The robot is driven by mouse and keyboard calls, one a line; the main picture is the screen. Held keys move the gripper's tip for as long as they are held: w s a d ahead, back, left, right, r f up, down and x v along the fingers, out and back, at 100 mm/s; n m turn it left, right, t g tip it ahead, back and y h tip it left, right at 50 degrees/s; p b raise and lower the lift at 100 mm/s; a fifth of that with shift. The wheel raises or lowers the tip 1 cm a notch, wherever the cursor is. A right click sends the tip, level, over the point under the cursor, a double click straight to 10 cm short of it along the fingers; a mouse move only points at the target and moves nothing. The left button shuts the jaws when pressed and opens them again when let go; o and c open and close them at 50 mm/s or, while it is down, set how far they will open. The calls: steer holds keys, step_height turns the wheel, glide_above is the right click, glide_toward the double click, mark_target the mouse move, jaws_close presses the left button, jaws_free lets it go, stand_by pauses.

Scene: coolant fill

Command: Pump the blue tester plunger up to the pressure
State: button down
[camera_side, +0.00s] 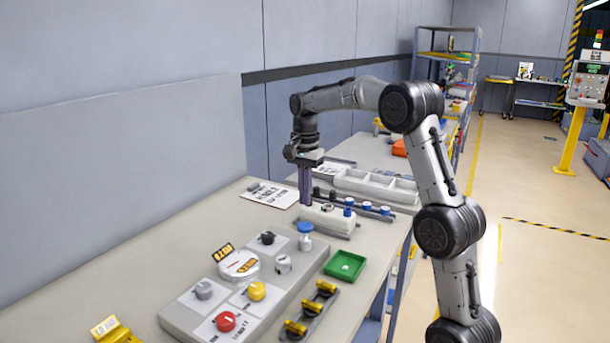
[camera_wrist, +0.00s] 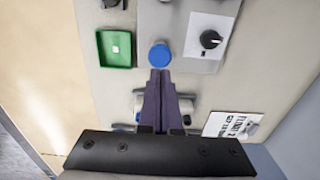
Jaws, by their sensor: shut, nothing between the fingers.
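The fingertips appear above and close to the cap; contact cannot be told. In the wrist view the shut fingers of my gripper (camera_wrist: 159,74) hide part of the bench.
The grey panel (camera_side: 180,318) carries black, grey, yellow and red knobs. A green tray (camera_side: 345,265) and a rack of yellow-topped parts (camera_side: 310,308) lie beside it. A white block (camera_side: 325,218) and blue-capped parts (camera_side: 367,206) are behind. A yellow labelled stand (camera_side: 116,333) is front left.

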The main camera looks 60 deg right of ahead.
mark_target(305, 225)
step_height(305, 225, up, 6)
steer(key=shift+f, duration=0.15)
stand_by(1.7)
step_height(305, 225, up, 2)
steer(key=shift+r, duration=0.25)
step_height(305, 225, down, 14)
steer(key=shift+f, duration=0.1)
stand_by(0.7)
